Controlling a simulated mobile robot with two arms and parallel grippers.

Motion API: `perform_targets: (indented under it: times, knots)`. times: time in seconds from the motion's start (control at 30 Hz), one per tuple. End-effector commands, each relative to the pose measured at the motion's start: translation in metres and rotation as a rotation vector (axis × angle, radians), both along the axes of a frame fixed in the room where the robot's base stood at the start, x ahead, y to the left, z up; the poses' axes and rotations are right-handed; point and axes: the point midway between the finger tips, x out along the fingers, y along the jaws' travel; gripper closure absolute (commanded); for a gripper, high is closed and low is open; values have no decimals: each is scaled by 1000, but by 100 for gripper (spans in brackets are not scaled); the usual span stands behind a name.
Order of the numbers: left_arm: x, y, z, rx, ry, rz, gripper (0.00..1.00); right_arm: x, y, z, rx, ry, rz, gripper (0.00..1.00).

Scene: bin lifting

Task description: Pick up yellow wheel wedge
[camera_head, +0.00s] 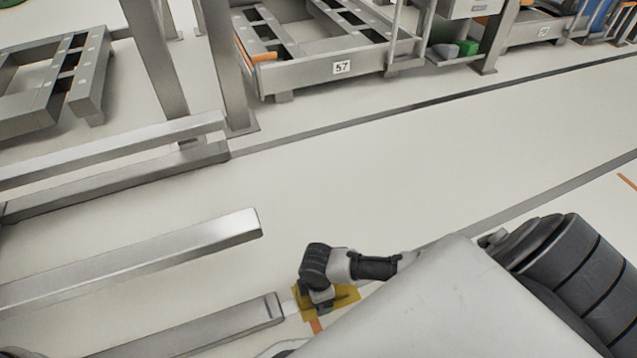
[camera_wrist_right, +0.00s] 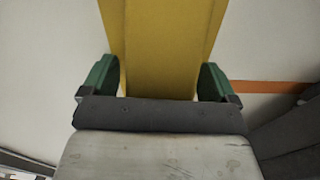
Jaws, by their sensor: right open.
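The yellow wheel wedge (camera_head: 345,298) lies on the floor at the bottom middle of the head view, beside the end of a metal rail. My right gripper (camera_head: 318,298) is over it and hides part of it. In the right wrist view the yellow wheel wedge (camera_wrist_right: 160,45) runs up between the two green fingertips of my right gripper (camera_wrist_right: 158,80). The jaws are open, with a finger on each side of the wedge and small gaps visible. My left gripper is not in view.
Metal rails (camera_head: 200,325) lie left of the wedge, with another rail (camera_head: 150,258) behind. A metal rack numbered 57 (camera_head: 330,65) stands at the back. The pale floor (camera_head: 380,180) between is clear. An orange line (camera_wrist_right: 265,87) marks the floor beside the wedge.

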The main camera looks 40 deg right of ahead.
Motion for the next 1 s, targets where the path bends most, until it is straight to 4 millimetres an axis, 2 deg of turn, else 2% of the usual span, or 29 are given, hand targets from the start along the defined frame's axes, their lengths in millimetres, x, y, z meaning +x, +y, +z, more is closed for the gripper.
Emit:
perform_targets:
  times: [0.17,0.5,0.6,0.83,1.0]
  knots:
    - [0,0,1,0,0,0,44,0,0,1,0,0,0,12]
    - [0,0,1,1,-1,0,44,0,0,1,0,1,0,64]
    - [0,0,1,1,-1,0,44,0,0,1,1,0,0,76]
    - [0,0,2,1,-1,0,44,0,0,2,1,0,0,76]
    - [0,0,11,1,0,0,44,0,0,11,1,0,0,76]
